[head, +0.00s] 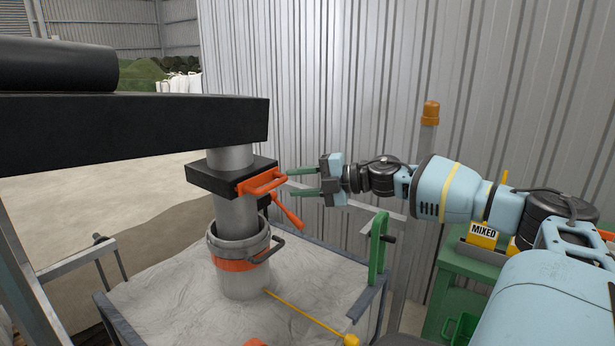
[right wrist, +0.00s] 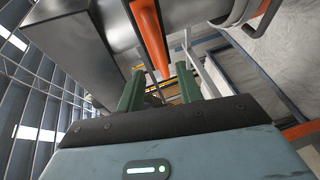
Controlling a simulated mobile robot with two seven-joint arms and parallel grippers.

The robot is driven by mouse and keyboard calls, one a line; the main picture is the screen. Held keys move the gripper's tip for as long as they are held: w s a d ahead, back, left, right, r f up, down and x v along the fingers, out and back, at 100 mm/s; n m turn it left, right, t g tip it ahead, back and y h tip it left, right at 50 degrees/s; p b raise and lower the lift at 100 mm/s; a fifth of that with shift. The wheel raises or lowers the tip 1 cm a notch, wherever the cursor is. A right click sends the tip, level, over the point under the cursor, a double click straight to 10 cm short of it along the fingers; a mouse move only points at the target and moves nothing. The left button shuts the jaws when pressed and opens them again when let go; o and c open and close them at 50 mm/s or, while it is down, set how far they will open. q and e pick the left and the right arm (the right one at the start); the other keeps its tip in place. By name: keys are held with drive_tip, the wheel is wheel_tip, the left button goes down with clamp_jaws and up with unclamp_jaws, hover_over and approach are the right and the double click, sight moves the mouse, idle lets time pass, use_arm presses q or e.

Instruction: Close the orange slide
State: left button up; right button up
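The orange slide handle (head: 262,181) sticks out from a black block (head: 225,176) around a grey vertical pipe (head: 237,213). An orange lever (head: 287,210) hangs just below it. My right gripper (head: 291,183) comes in from the right with its green fingers apart and nothing between them. Its fingertips are close to the handle's outer end; I cannot tell whether they touch. In the right wrist view the gripper (right wrist: 160,78) is open, and a tapered orange part (right wrist: 150,38) shows beyond the fingers; I cannot tell whether it is handle or lever. My left gripper is out of view.
A grey bucket (head: 242,285) with an orange band stands under the pipe on a pale, wrinkled surface (head: 178,300). A black beam (head: 130,128) crosses above left. A green handle (head: 378,248) and a yellow-tipped rod (head: 312,318) are at the right. A corrugated wall (head: 330,80) stands behind.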

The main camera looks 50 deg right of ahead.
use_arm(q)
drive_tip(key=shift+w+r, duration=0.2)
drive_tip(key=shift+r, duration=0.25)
use_arm(e)
drive_tip(key=shift+s+d+r, duration=0.1)
drive_tip(key=shift+s+d, duration=0.05)
drive_tip(key=shift+s, duration=0.1)
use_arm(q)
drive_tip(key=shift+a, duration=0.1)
